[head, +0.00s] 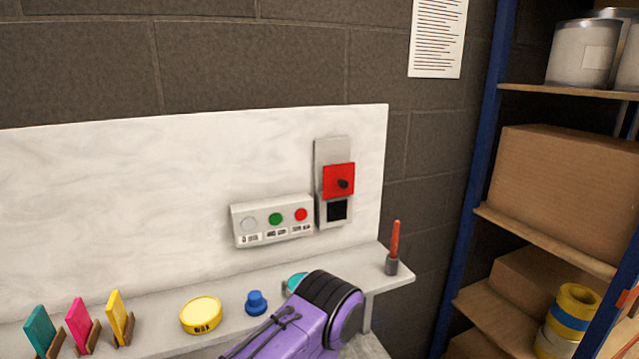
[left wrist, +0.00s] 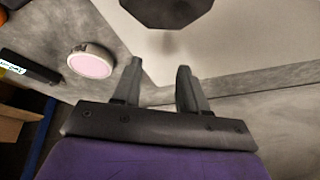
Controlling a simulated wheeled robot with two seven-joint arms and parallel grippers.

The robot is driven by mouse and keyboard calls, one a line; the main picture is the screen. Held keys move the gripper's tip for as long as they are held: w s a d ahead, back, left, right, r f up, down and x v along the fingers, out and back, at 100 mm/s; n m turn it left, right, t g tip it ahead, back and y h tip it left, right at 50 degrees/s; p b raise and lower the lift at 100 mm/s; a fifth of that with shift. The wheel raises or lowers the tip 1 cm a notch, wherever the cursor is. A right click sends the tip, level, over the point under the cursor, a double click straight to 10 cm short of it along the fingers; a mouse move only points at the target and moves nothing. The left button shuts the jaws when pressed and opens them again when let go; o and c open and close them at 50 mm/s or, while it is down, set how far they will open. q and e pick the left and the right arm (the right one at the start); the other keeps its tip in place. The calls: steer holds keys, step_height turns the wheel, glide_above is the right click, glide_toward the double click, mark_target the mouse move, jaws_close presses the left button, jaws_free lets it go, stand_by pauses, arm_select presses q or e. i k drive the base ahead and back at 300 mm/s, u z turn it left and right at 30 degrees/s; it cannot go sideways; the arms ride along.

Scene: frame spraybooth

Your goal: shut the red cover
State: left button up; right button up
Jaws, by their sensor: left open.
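A purple arm of mine (head: 301,325) reaches in at the bottom of the head view, below and apart from the cover, with no fingertips visible there. In the left wrist view my left gripper (left wrist: 158,84) is open, with nothing between its fingers. The red cover cannot be made out in that view. My right gripper is not seen.
A button box (head: 272,219) sits left of the plate. The ledge (head: 165,341) holds coloured cards (head: 78,321), a yellow tin (head: 201,314), a blue knob-shaped piece (head: 256,302) and a red-handled tool (head: 394,245). Shelving (head: 478,150) with boxes stands at right.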

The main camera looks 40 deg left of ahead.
mark_target(338, 178)
steer(key=u, duration=0.95)
steer(key=k, duration=0.35)
steer(key=u, duration=0.25)
steer(key=i, duration=0.35)
steer(key=z, duration=0.1)
